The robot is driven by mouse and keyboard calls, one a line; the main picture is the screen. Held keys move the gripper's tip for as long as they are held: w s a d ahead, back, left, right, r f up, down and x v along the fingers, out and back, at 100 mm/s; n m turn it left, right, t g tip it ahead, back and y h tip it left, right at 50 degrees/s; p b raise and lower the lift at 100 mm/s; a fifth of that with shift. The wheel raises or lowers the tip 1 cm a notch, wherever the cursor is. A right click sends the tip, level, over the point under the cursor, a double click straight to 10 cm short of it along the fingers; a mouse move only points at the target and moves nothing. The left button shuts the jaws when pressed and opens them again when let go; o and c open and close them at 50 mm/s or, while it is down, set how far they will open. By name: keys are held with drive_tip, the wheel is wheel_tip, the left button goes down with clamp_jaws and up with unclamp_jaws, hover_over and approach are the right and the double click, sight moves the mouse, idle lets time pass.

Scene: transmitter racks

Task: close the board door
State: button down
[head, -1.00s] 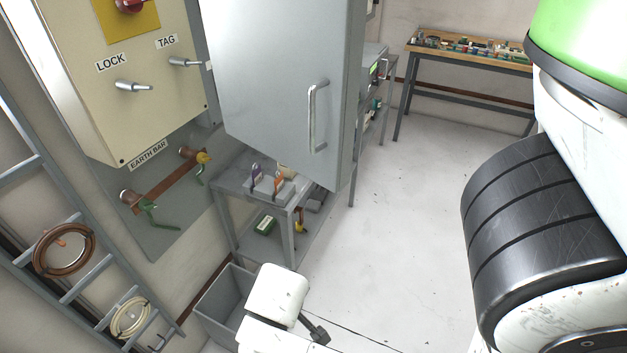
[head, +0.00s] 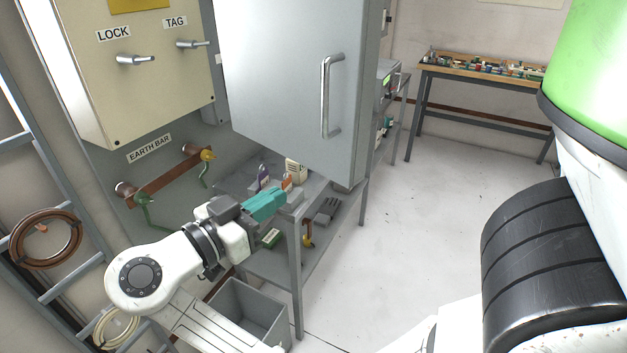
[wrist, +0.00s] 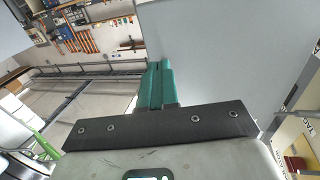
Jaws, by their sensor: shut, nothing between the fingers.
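The board door (head: 280,75) is a large grey panel with a silver vertical bar handle (head: 331,97) near its right edge. It stands swung out beside the cream board (head: 120,70). My gripper (head: 284,194) has teal fingers, shut and empty, below the door's lower edge in the head view. In the wrist view, the teal fingers (wrist: 158,70) are together, with the grey door face (wrist: 215,50) filling the space beyond and to their right. I cannot tell whether they touch the door. The handle does not show in the wrist view.
A grey metal table (head: 290,215) with small items stands under the door. A grey bin (head: 262,310) is below my arm. An earth bar (head: 165,175) with clamps and a ladder with coiled cables (head: 45,238) are at left. Open floor (head: 420,220) lies to the right.

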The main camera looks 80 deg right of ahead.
drive_tip(key=p, duration=0.3)
approach(336, 160)
drive_tip(key=x, duration=0.5)
drive_tip(key=shift+s+d+r, duration=0.1)
drive_tip(key=shift+d+r, duration=0.05)
drive_tip(key=shift+x, duration=0.8)
